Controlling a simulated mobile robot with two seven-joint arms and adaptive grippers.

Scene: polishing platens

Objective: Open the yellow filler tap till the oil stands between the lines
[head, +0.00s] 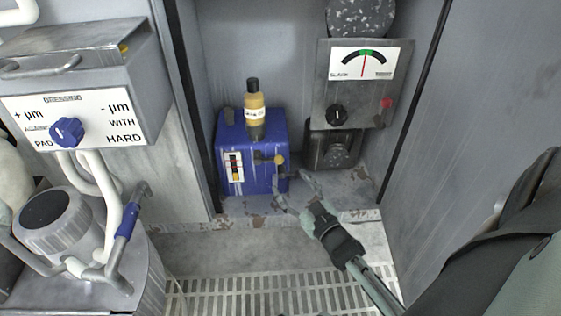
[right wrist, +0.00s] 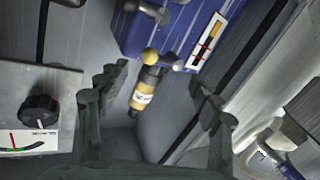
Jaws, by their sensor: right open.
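A blue oil box (head: 262,134) stands on the cabinet floor with an amber bottle (head: 254,116) with a dark cap upright on it. A white-framed sight gauge (head: 236,168) with red marks is on its front; I cannot tell the oil level against the lines. The yellow tap knob (head: 280,159) is on the front, right of the gauge. It also shows in the right wrist view (right wrist: 149,56), between the fingers as seen, ahead of them. My right gripper (head: 294,192) is open and empty, below and right of the tap, apart from it. My left gripper is not in view.
Right of the box, a grey meter panel (head: 328,88) carries a dial and a black knob (head: 337,115). A grey dressing unit (head: 150,90) with a blue knob (head: 66,131) and a blue-handled lever (head: 130,215) stand at left. Cabinet walls close both sides.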

